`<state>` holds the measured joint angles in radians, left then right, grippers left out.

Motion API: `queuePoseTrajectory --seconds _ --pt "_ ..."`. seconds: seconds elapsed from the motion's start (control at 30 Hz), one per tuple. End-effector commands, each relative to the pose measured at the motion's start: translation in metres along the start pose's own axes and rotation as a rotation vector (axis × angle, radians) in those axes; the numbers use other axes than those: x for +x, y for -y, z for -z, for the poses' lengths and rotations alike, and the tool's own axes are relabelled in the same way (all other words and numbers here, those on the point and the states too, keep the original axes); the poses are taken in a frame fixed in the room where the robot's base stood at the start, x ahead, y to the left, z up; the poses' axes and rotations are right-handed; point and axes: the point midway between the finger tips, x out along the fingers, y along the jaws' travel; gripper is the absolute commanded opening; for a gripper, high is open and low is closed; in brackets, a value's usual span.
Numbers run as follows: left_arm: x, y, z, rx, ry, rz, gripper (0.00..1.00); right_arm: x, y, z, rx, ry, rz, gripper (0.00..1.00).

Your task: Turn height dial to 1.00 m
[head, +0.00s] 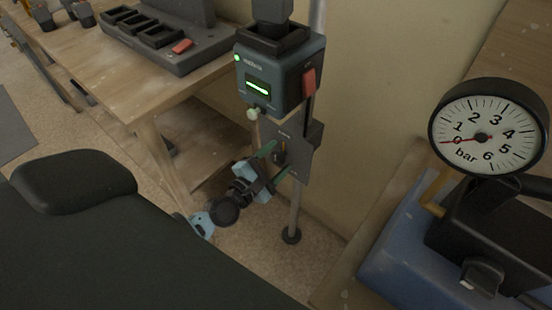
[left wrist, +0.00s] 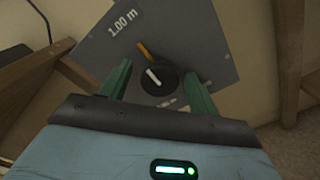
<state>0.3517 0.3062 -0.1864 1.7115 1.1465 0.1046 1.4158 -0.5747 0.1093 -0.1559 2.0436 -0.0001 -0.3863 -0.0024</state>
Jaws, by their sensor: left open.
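The height dial (left wrist: 159,80) is a round black knob with a white pointer line, on a grey plate (left wrist: 190,30). The plate reads "1.00 m" at its upper left in the left wrist view. An orange mark (left wrist: 147,51) lies above the knob. The white line points up and left, towards the orange mark's side; exact alignment is unclear. My left gripper (left wrist: 155,88) is open, its green fingers on either side of the knob; contact cannot be told. In the head view the left gripper (head: 274,163) reaches the plate (head: 304,143) and partly covers the dial. My right gripper is out of view.
Above the plate, a dark device (head: 281,70) with a green display and red part sits on a pole (head: 296,210). A wooden bench (head: 130,85) with a black slotted holder (head: 165,40) stands left. A pressure gauge (head: 489,127) stands right, above a blue case (head: 392,250).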

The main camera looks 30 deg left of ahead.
Motion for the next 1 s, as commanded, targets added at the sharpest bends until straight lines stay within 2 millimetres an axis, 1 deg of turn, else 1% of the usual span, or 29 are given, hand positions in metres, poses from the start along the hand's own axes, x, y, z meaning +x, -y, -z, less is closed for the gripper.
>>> queuePoseTrajectory --seconds 0.17,0.3,0.5,0.67,1.0 --pt "-0.022 0.002 0.001 0.0 -0.002 0.003 0.61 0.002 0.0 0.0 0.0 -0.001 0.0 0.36" --pt "-0.045 0.002 0.002 0.0 -0.002 0.004 0.61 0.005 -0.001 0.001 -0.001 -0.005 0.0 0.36" --pt "-0.068 0.001 0.001 0.0 -0.002 0.003 0.61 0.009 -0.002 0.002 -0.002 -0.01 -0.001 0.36" --pt "-0.075 0.0 0.0 0.0 -0.001 0.001 0.61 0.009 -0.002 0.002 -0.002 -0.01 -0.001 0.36" --pt "-0.075 0.0 0.0 0.0 -0.001 0.0 0.61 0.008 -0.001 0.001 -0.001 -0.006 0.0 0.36"
